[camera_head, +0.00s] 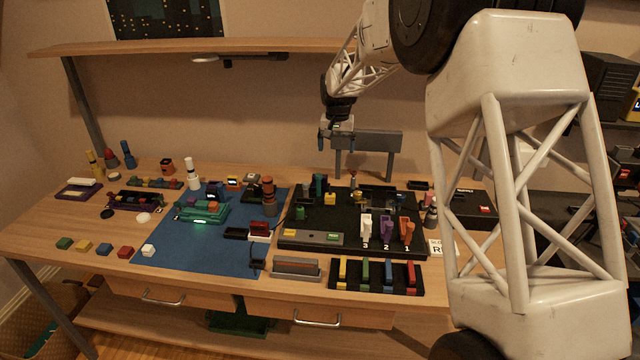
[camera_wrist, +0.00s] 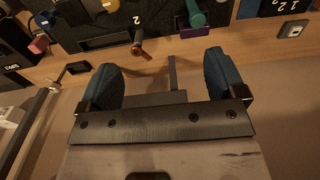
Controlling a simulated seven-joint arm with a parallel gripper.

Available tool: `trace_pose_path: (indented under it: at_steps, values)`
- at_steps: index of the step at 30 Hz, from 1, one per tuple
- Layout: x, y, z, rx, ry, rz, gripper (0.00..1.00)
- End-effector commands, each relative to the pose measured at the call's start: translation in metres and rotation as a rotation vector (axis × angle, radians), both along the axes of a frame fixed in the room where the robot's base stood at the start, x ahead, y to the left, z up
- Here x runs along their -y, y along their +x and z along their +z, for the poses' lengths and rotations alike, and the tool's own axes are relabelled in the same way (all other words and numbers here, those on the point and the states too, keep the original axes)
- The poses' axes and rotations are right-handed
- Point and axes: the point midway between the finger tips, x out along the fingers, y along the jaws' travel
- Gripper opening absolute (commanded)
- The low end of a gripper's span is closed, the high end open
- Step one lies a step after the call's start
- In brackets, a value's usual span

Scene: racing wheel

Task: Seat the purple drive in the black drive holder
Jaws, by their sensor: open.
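My gripper (camera_head: 336,143) hangs high above the back of the table in the head view, near a grey raised panel. In the wrist view its two blue fingers (camera_wrist: 163,70) are spread apart with nothing between them. In the head view, an upright purple piece (camera_head: 387,228) stands between a white one and an orange one on the black board; I cannot tell whether it is the purple drive. A low black holder-like block (camera_head: 237,233) lies on the blue mat, beside a white holder with a red piece (camera_head: 260,229). Whether this is the drive holder is unclear.
The grey panel (camera_head: 366,140) stands on posts at the back edge, close to my gripper. The black board (camera_head: 290,241) is crowded with parts. A black tray (camera_head: 337,288) of coloured pieces lies in front. The blue mat (camera_head: 180,255) has free room at its front.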

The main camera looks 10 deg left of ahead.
Motion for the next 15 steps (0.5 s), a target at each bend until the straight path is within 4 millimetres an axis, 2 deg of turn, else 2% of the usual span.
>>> trace_pose_path:
  at_steps: [1, 6, 10, 15]
  values:
    - [-0.009, 0.010, -0.012, -0.006, -0.001, 0.001, 0.89]
    - [-0.034, 0.036, -0.039, -0.018, -0.004, 0.002, 0.89]
    - [-0.047, 0.049, -0.054, -0.023, -0.005, 0.003, 0.89]
    - [-0.055, 0.056, -0.063, -0.026, -0.006, 0.002, 0.89]
